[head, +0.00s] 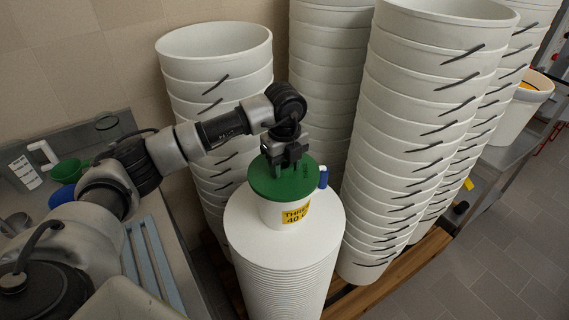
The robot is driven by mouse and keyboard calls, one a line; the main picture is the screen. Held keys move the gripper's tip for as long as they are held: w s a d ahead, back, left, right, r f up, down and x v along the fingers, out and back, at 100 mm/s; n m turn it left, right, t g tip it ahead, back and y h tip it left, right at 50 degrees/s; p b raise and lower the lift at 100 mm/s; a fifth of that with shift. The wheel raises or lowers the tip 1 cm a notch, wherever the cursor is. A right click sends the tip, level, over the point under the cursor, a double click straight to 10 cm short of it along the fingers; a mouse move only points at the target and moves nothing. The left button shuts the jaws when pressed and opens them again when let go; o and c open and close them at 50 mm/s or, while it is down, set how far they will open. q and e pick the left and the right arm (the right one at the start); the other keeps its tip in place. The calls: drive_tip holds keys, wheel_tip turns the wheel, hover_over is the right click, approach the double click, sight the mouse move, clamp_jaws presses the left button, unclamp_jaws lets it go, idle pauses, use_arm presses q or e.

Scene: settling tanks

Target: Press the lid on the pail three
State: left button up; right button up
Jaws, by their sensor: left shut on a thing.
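A small white pail (272,215) with a yellow label (296,213) stands on top of a tall stack of white round discs (285,260). The label's first line begins with what looks like "THR". A green round lid (292,188) lies over the pail's mouth and looks about level. I cannot tell whether it is fully seated. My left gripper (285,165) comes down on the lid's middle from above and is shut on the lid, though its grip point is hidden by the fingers. My right gripper is not in view.
Tall stacks of white buckets (411,130) stand right of and behind the pail, with another stack (214,55) at the left. A small blue cylinder (323,178) is beside the lid's right edge.

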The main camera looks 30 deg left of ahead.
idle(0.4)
use_arm(q)
drive_tip(key=o, duration=1.5)
drive_tip(key=shift+c, duration=0.2)
drive_tip(key=shift+r+p, duration=2.35)
drive_tip(key=shift+r, duration=1.15)
drive_tip(key=shift+f, duration=0.1)
clamp_jaws()
